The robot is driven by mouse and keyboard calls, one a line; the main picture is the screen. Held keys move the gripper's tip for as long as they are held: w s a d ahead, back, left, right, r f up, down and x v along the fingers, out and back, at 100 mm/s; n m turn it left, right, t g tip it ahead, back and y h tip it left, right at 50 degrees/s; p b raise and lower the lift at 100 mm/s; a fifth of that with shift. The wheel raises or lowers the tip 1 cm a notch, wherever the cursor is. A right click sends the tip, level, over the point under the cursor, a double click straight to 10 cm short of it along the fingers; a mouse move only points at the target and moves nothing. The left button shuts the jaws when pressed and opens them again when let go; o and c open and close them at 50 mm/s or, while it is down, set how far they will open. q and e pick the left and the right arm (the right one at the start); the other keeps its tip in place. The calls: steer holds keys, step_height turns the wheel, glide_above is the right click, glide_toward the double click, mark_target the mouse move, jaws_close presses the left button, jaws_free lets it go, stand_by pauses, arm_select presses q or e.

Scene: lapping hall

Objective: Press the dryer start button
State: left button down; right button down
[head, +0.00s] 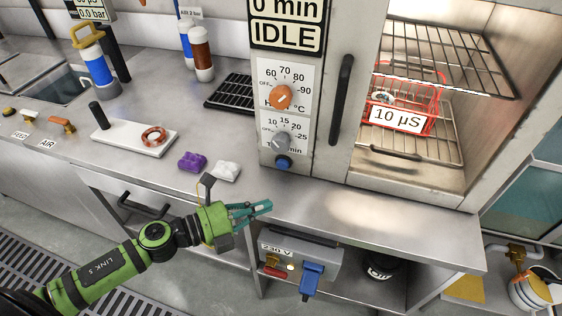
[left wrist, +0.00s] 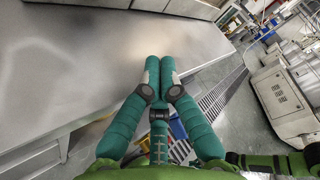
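The dryer (head: 355,140) stands at the right of the bench, and its display (head: 287,25) reads "0 min IDLE". Its blue button (head: 283,162) sits at the bottom of the control panel, under the grey timer knob (head: 281,143). An orange heat knob (head: 280,97) is above. My left gripper (head: 264,207) is in front of the bench edge, below and a little left of the button, apart from it. In the left wrist view its teal fingers (left wrist: 159,64) are together with nothing between them. The button does not show there. My right gripper is not in view.
The dryer chamber is open, with a red basket (head: 408,107) tagged "10 µS" on a rack. Purple (head: 192,162) and white (head: 226,171) lumps lie on the bench left of the panel. A grey box with a blue plug (head: 312,279) is below the bench edge.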

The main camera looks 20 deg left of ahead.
mark_target(283, 164)
arm_select(q)
steer(key=shift+w, duration=0.1)
steer(key=shift+w+d, duration=0.15)
steer(key=shift+w, duration=4.15)
steer(key=shift+w, duration=0.1)
steer(key=shift+w, duration=0.35)
steer(key=shift+w, duration=0.45)
steer(key=shift+s, duration=0.9)
